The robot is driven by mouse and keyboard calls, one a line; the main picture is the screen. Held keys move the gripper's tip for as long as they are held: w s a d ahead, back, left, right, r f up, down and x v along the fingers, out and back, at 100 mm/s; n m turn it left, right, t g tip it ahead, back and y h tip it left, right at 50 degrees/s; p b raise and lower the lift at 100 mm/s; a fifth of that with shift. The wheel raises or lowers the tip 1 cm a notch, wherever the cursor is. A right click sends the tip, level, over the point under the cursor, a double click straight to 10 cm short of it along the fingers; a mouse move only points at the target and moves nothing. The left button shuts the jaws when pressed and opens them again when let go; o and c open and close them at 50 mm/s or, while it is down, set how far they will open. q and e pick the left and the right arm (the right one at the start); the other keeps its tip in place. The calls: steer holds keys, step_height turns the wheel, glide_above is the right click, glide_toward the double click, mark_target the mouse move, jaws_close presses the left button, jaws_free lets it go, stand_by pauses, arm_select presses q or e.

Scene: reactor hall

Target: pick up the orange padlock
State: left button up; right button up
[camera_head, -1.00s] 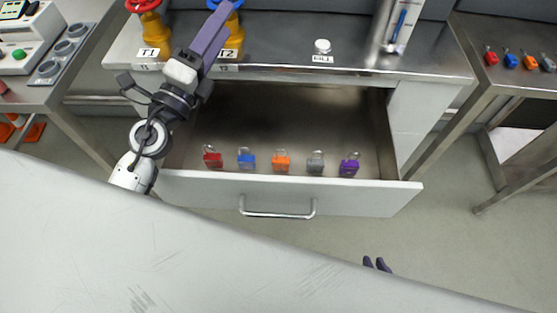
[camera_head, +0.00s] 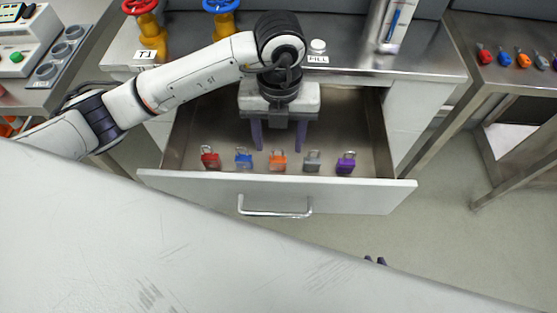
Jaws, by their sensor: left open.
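The orange padlock (camera_head: 278,162) stands in the open drawer, in the middle of a row of padlocks near the drawer's front wall. My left gripper (camera_head: 279,150) points down over the drawer. Its two purple fingers are apart, one on each side of the orange padlock's shackle in the picture; whether they are level with it I cannot tell. It is open and holds nothing. My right gripper (camera_head: 375,261) shows only as two dark fingertips at the edge of my white body, low in the picture.
In the drawer (camera_head: 215,180), a red padlock (camera_head: 210,159) and a blue padlock (camera_head: 243,159) stand to the left, a grey padlock (camera_head: 312,162) and a purple padlock (camera_head: 346,164) to the right. More padlocks (camera_head: 503,58) are on the right table. Valves (camera_head: 222,18) stand behind.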

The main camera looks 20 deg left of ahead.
mark_target(278, 161)
arm_select(q)
step_height(278, 161, down, 9)
steer(key=shift+a+p, duration=0.15)
steer(key=shift+p, duration=0.25)
steer(key=c, duration=1.1)
